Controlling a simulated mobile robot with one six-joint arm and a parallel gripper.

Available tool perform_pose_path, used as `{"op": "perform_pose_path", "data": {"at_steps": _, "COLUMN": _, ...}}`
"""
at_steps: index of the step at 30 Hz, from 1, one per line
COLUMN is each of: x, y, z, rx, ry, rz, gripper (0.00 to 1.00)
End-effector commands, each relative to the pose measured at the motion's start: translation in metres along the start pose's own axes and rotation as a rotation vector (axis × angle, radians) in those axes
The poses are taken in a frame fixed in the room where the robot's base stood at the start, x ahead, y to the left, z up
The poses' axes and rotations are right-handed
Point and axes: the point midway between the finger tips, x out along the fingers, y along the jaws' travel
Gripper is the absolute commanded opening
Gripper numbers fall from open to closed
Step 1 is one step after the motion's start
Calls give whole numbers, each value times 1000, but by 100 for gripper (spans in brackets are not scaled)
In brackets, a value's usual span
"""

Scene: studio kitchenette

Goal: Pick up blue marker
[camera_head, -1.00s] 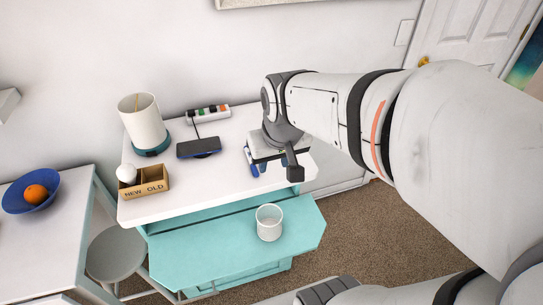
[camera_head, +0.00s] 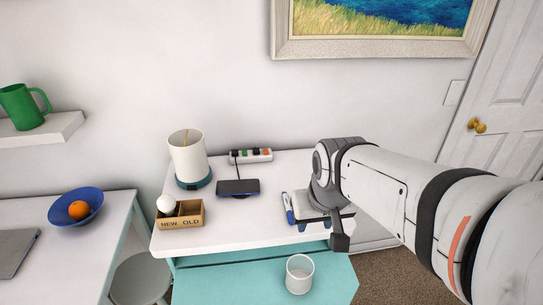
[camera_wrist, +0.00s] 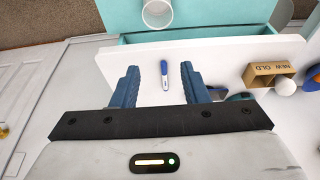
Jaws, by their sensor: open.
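The blue marker (camera_head: 288,208) lies on the white desk top (camera_head: 240,236), just left of my gripper in the head view. In the wrist view the marker (camera_wrist: 164,76) has a blue cap and a white body, and it shows between the two blue fingers. My gripper (camera_wrist: 161,84) is open and empty, with the fingers apart on either side of the marker's line. In the head view my gripper (camera_head: 318,222) is over the right part of the desk, and its fingers are mostly hidden by its own body. The height above the marker is hard to tell.
A white cup (camera_head: 299,275) stands on the teal surface in front. A divided box marked NEW and OLD (camera_head: 181,215), a lamp (camera_head: 188,158), a dark phone-like pad (camera_head: 238,188) and a power strip (camera_head: 251,155) are on the desk. The desk centre is clear.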

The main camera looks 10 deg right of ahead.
Motion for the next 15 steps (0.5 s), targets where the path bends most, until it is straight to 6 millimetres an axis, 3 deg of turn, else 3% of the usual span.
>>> {"op": "perform_pose_path", "data": {"at_steps": 9, "x": 100, "y": 4, "z": -96, "rx": 1, "ry": 45, "rz": -2, "gripper": 41}}
{"op": "perform_pose_path", "data": {"at_steps": 15, "x": 155, "y": 6, "z": -134, "rx": 0, "ry": 76, "rz": -1, "gripper": 41}}
